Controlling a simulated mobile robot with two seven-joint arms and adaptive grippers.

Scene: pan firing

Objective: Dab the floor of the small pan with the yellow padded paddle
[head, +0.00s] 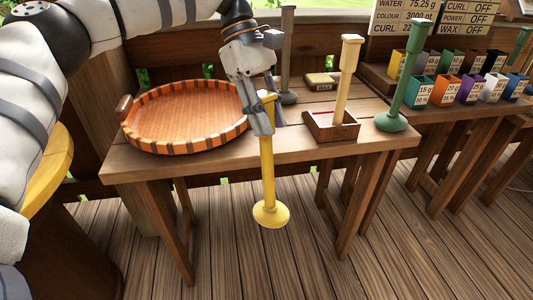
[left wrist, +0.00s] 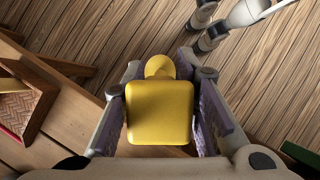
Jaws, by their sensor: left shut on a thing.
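My left gripper (head: 264,112) is shut on the upper shaft of the yellow padded paddle (head: 267,170). The paddle hangs nearly upright in front of the table edge, its round yellow foot lowest, over the deck and clear of the pan. In the left wrist view the paddle's square yellow top (left wrist: 160,112) sits between the fingers (left wrist: 162,110). A shallow round orange pan (head: 185,112), the only pan I see, lies on the table left of the gripper. Its tiled floor is bare and its rim is ridged. My right gripper cannot be made out.
A cream paddle (head: 346,80) stands in a wooden box (head: 331,130) right of my gripper. A green paddle (head: 407,85) stands farther right and a grey-brown one (head: 287,50) behind. Small coloured labelled boxes (head: 446,91) line the right-hand table. Open deck (head: 225,245) lies in front.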

